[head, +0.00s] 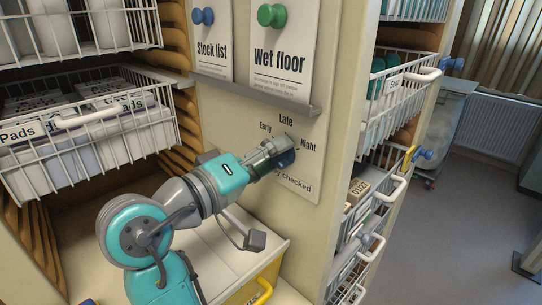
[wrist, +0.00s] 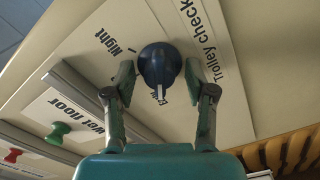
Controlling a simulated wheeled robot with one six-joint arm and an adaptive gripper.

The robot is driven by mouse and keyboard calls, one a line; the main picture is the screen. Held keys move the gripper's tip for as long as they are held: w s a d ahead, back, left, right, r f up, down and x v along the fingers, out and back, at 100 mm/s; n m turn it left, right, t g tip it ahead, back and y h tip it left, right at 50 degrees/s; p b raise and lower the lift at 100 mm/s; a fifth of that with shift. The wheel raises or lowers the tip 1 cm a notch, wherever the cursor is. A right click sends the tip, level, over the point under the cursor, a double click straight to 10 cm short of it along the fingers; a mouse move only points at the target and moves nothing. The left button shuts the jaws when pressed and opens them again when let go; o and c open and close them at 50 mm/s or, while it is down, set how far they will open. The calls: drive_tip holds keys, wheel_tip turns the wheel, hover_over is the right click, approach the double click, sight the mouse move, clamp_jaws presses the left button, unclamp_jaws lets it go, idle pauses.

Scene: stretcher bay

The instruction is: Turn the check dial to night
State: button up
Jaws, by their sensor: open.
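The check dial (wrist: 159,62) is a dark blue round knob with a raised grip and a white pointer mark. In the wrist view the mark points down at the partly hidden word Early. The word Night (wrist: 109,41) is at the dial's upper left; Late is not visible there. My gripper (wrist: 159,72) is open, with one finger on each side of the dial and small gaps showing. In the head view my gripper (head: 278,150) is at the panel and partly covers the dial (head: 286,159). Early, Late and Night are readable there.
A narrow ledge (head: 255,95) juts out above the dial, under the Wet floor card (head: 281,60) on its green knob. A wire basket (head: 88,130) of pads stands left of my arm. More wire baskets (head: 408,80) are to the right. A yellow-fronted drawer (head: 245,290) is below.

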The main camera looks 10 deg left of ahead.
drive_tip(key=c, duration=1)
